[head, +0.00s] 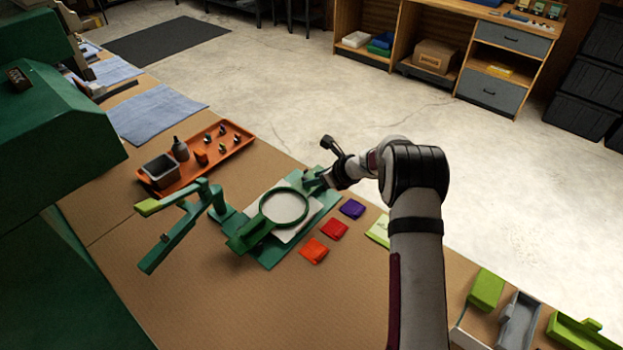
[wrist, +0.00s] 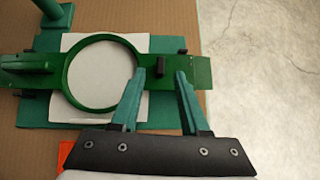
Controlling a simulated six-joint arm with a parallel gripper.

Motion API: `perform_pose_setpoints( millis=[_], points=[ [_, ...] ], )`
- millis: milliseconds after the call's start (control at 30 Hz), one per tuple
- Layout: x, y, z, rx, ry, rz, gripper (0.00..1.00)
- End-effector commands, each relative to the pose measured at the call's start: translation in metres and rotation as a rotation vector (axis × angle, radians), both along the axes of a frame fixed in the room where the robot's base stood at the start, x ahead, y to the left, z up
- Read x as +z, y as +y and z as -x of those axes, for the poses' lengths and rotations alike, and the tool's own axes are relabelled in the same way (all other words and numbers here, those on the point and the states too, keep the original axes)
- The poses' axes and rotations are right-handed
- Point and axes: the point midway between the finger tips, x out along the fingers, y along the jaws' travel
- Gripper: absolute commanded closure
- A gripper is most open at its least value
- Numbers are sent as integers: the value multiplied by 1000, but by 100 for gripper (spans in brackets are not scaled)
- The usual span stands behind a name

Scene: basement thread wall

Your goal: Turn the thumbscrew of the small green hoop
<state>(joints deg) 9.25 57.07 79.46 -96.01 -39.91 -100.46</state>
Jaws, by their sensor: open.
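The small green hoop (head: 262,213) is held flat in a green stand over a white sheet (wrist: 75,42) on a green base plate. In the wrist view the hoop's ring (wrist: 68,82) shows left of my gripper (wrist: 160,72), with a green bar running right from it. My gripper, also in the head view (head: 313,178), is open with two teal fingers at the hoop's right side.
Orange (head: 314,250), red (head: 334,229) and purple (head: 352,209) packets lie in front of the base plate. A green jointed arm (head: 180,225) stands to the left. An orange tray (head: 225,155) with small items lies behind. The bench front left of the packets is clear.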

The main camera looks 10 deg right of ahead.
Motion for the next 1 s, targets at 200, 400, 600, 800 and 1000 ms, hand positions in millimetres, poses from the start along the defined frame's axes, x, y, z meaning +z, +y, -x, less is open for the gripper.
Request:
perform_pose_setpoints(
  millis=[200, 400, 600, 800, 1000],
  points=[
    [-15, 10, -12, -1, 0, 1, 55],
    [-16, 10, -13, -1, 0, 0, 55],
    [-16, 10, -13, -1, 0, 0, 78],
    [-16, 10, -13, -1, 0, 0, 100],
    [-16, 10, -13, -3, -1, -1, 100]
  ],
)
